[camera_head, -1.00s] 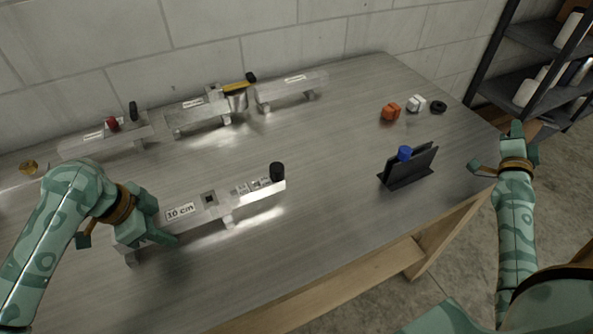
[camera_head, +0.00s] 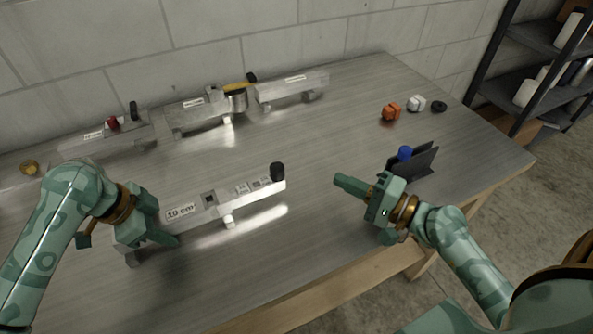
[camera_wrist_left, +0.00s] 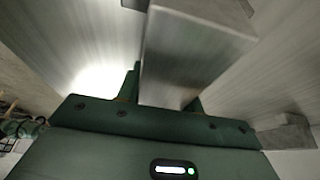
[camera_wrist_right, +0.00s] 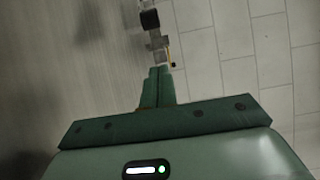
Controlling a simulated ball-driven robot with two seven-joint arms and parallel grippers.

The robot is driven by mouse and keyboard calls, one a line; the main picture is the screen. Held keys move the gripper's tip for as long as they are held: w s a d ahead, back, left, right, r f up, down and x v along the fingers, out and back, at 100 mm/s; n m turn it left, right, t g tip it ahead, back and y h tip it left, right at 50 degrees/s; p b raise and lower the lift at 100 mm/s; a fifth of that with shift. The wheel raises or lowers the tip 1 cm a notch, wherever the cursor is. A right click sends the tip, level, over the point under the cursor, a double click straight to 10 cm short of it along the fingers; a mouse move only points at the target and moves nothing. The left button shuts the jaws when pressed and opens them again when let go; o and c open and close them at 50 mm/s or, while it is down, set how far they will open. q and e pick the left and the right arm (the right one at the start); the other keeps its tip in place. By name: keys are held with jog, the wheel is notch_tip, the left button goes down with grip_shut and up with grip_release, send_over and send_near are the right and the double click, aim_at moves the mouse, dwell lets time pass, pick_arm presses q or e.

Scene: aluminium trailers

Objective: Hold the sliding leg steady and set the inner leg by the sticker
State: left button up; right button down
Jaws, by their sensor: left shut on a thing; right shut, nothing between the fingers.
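The sliding leg (camera_head: 215,205) is a silver bar lying at the front left of the table in the head view. It bears a "10 cm" sticker (camera_head: 181,211), a small dark square window, further small markings and a black knob (camera_head: 278,171) at its right end. My left gripper (camera_head: 160,232) is shut on the bar's left part; the left wrist view shows the metal bar (camera_wrist_left: 190,50) between the fingers. My right gripper (camera_head: 345,184) is shut and empty, above the table right of the black knob. The knob also shows in the right wrist view (camera_wrist_right: 150,19), beyond the closed fingertips (camera_wrist_right: 158,72).
A dark holder (camera_head: 418,163) with a blue item (camera_head: 405,153) stands just behind my right gripper. Orange (camera_head: 391,112) and white (camera_head: 415,104) pieces and a black ring (camera_head: 438,106) lie at the back right. More silver bars (camera_head: 292,89) line the wall.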

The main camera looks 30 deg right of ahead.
aim_at(242, 190)
jog(key=x, duration=0.6)
jog(key=shift+d, duration=0.1)
jog(key=a, duration=0.1)
jog(key=w+a, duration=0.1)
jog(key=a, duration=0.1)
jog(key=shift+w+a, duration=0.1)
jog(key=shift+w, duration=0.1)
jog(key=shift+w+a, duration=0.1)
jog(key=shift+a, duration=0.45)
jog(key=a, duration=1)
jog(key=shift+a, duration=0.3)
pick_arm(q)
jog(key=shift+d, duration=0.1)
pick_arm(e)
jog(key=shift+a, duration=0.2)
